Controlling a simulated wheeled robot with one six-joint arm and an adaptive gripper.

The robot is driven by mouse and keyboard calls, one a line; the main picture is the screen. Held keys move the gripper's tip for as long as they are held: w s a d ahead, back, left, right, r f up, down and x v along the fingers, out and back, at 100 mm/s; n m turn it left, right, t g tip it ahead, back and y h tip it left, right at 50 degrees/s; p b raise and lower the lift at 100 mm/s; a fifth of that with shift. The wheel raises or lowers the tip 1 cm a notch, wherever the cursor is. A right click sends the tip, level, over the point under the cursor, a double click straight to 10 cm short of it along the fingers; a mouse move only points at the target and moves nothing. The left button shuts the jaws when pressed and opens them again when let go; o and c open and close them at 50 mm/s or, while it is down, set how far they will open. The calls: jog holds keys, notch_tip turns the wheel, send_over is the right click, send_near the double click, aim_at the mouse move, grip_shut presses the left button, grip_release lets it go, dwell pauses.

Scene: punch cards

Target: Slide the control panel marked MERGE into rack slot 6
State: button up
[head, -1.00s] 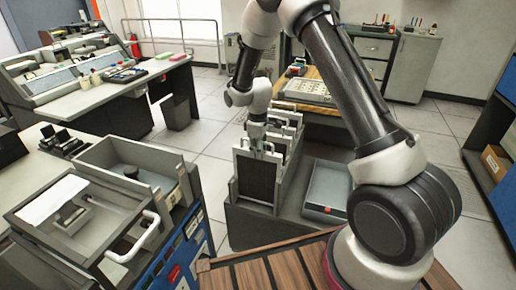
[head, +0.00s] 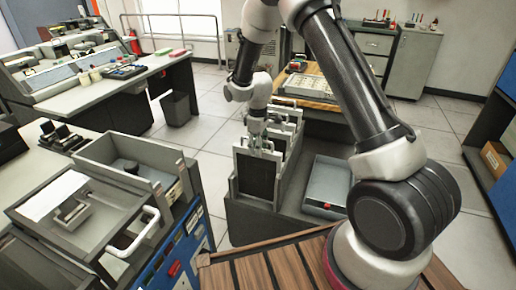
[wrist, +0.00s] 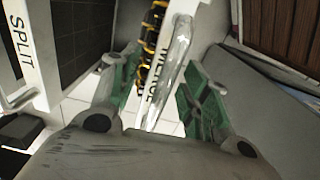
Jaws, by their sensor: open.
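The MERGE panel (wrist: 149,100) shows its white lettered edge and a bright metal handle (wrist: 172,65) in the wrist view. My gripper (wrist: 157,85) is open, with one green-padded finger on each side of the handle and edge. I cannot tell whether either finger touches them. A panel lettered SPLIT (wrist: 22,35) stands to the left. In the head view my gripper (head: 261,146) is low at the front of a rack (head: 233,178) of upright panels with handles. The slot numbers cannot be read, and my arm hides part of the rack.
A grey flat case (head: 328,182) lies right of the rack. A grey cabinet with an open drawer (head: 120,155) stands at the left. A wooden table (head: 320,93) is behind the rack. Open floor (head: 207,125) lies left of the rack.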

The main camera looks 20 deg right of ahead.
notch_tip(320, 180, up, 11)
dwell(0.3)
